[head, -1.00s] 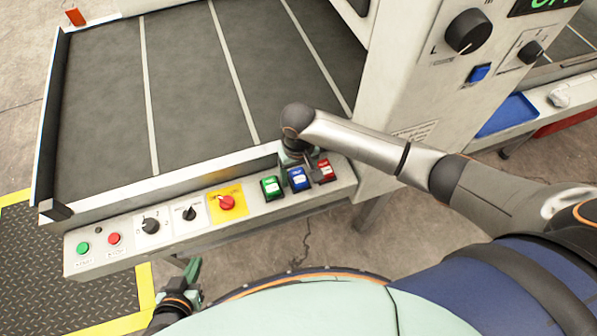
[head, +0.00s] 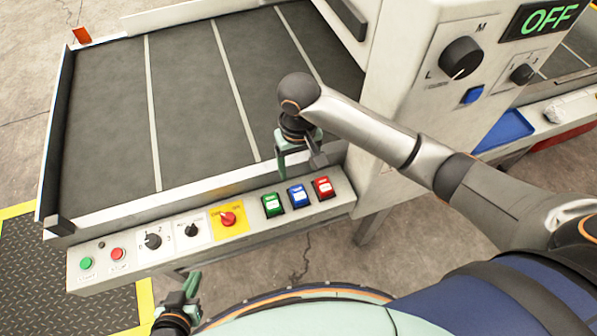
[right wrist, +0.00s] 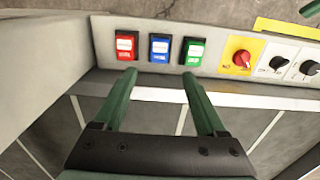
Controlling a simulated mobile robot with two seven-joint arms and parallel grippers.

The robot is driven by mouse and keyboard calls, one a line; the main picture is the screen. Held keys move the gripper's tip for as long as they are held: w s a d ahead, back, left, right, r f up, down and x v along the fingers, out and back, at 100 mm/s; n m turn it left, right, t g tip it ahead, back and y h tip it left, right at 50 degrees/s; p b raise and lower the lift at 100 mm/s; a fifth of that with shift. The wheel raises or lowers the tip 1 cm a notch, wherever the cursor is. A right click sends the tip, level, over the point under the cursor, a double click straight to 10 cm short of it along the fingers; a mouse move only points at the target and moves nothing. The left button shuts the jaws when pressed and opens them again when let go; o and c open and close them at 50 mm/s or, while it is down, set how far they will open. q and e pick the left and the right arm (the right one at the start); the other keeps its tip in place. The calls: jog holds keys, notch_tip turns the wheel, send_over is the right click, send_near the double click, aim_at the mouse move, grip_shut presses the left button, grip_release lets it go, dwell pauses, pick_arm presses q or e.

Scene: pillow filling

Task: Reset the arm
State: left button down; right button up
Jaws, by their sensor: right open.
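My right gripper (head: 296,160) is above the conveyor's front edge, just behind the row of rocker switches in the head view. In the right wrist view its two green fingers (right wrist: 158,95) are apart with nothing between them. The green switch (head: 272,204), blue switch (head: 298,195) and red switch (head: 322,187) on the control panel are uncovered and apart from the gripper. They also show at the top of the right wrist view, where the blue switch (right wrist: 160,47) is in the middle. My left gripper (head: 190,288) is low at the bottom left, partly cut off by my body.
The panel also holds a red rotary knob on yellow (head: 228,219), black knobs (head: 153,241) and round buttons (head: 117,253). The grey conveyor (head: 190,100) is empty. The white machine housing (head: 400,90), with a display reading OFF (head: 549,18), stands right of the gripper.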

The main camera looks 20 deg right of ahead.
jog(key=shift+r, duration=0.25)
dwell(0.3)
jog(key=s+a+f+n+t+y, duration=0.2)
jog(key=s+a+f+y, duration=0.1)
jog(key=s, duration=0.5)
jog(key=s+d+t+h, duration=0.2)
jog(key=s+d+h, duration=0.1)
jog(key=s+d, duration=0.8)
jog(key=w+a+f+t+y, duration=0.2)
jog(key=w+f+t, duration=0.3)
jog(key=f, duration=0.5)
jog(key=shift+w+a+f, duration=0.2)
jog(key=shift+a+f, duration=0.2)
jog(key=shift+a, duration=0.2)
